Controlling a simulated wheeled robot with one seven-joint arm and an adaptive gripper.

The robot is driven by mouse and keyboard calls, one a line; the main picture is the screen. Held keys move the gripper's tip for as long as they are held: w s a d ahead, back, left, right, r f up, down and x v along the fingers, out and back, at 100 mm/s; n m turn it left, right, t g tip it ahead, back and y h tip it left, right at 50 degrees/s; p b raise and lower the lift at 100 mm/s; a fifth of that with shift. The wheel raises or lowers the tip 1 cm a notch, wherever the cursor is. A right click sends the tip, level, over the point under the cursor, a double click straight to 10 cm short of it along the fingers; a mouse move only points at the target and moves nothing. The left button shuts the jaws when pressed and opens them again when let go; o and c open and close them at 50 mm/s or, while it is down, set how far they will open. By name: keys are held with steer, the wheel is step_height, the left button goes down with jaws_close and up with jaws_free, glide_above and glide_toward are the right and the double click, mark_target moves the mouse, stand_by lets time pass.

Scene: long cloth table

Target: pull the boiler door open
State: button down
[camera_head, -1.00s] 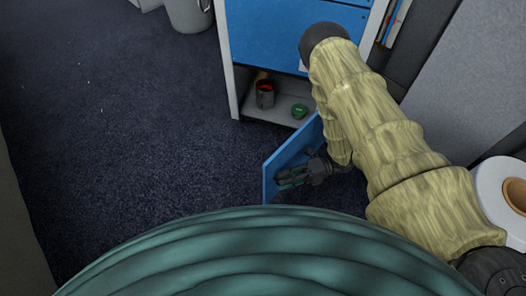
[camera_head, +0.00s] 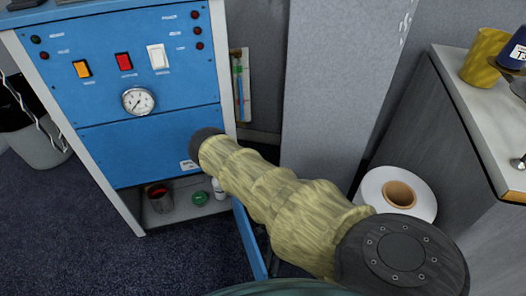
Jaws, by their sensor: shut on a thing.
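The boiler (camera_head: 150,100) is a blue-fronted cabinet with a pale frame, at the left. Its blue door (camera_head: 250,240) stands swung out from the right side of the low opening and shows as a narrow strip, nearly edge-on. The opening (camera_head: 182,213) is uncovered. My arm's yellowish sleeve crosses in front of the cabinet's lower right corner and hides part of the door. My gripper is hidden behind the arm, so its hold on the door does not show.
In the opening sit a dark can (camera_head: 160,203), a green item (camera_head: 200,198) and a white bottle (camera_head: 219,189). A white roll (camera_head: 370,188) and a grey-sided counter (camera_head: 450,140) stand at the right. Carpet (camera_head: 60,230) is free at the left.

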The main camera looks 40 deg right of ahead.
stand_by(0.3)
steer(key=c, duration=1.2)
jaws_free()
steer(key=shift+d, duration=0.1)
steer(key=v, duration=1.2)
